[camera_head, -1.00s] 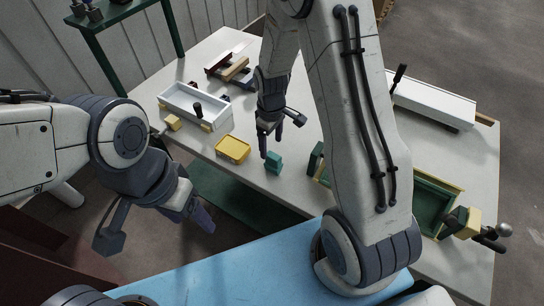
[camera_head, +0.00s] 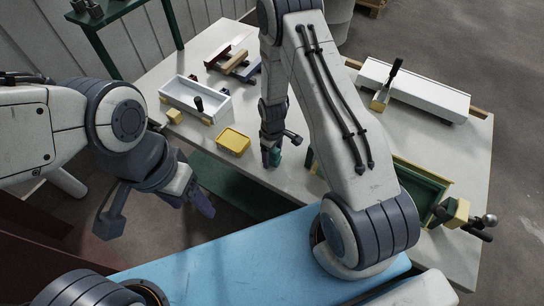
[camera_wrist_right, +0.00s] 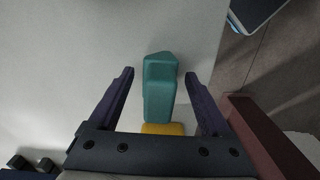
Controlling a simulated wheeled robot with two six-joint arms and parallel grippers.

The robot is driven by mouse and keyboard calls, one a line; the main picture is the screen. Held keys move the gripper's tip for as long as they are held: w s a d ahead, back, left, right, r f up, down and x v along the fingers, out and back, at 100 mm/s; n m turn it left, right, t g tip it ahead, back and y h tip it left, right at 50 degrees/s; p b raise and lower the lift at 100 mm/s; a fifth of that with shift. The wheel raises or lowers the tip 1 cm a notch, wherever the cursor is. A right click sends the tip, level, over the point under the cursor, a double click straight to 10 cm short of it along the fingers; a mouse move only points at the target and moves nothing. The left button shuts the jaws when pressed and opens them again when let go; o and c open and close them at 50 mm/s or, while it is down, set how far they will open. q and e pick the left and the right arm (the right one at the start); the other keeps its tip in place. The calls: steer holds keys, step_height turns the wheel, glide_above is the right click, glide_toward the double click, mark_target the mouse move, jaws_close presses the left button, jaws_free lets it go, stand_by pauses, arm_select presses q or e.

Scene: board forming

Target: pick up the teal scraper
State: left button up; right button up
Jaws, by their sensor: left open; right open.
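The teal scraper (camera_head: 279,153) is on the white table near its front edge, mostly hidden by my right gripper in the head view. In the right wrist view the teal scraper (camera_wrist_right: 160,92) lies between the two open fingers of my right gripper (camera_wrist_right: 159,75), with a gap on each side. In the head view my right gripper (camera_head: 271,158) is right at the scraper. My left gripper (camera_head: 158,212) is open and empty, off the table's front left, away from the scraper.
A yellow tray (camera_head: 233,139) sits just left of the right gripper. A white trough (camera_head: 180,100) stands further left, and a long white box (camera_head: 430,95) at the back right. A green box (camera_head: 425,185) is at the right. A blue surface (camera_head: 235,255) lies in front.

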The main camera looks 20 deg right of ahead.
jaws_close()
steer(key=shift+r, duration=0.1)
steer(key=shift+w+r+b, duration=0.1)
steer(key=shift+r+b, duration=0.25)
steer(key=shift+r, duration=0.05)
steer(key=r, duration=0.1)
steer(key=r+b, duration=0.1)
steer(key=r, duration=0.1)
steer(key=shift+w+d+r+b, duration=0.15)
steer(key=shift+d+b, duration=0.1)
steer(key=shift+b, duration=0.15)
steer(key=w+d+r+b, duration=0.3)
steer(key=d+r, duration=0.3)
steer(key=d, duration=0.4)
steer(key=shift+w+d+r+b, duration=0.2)
steer(key=shift+w+r+b, duration=0.1)
steer(key=shift+w+r, duration=0.15)
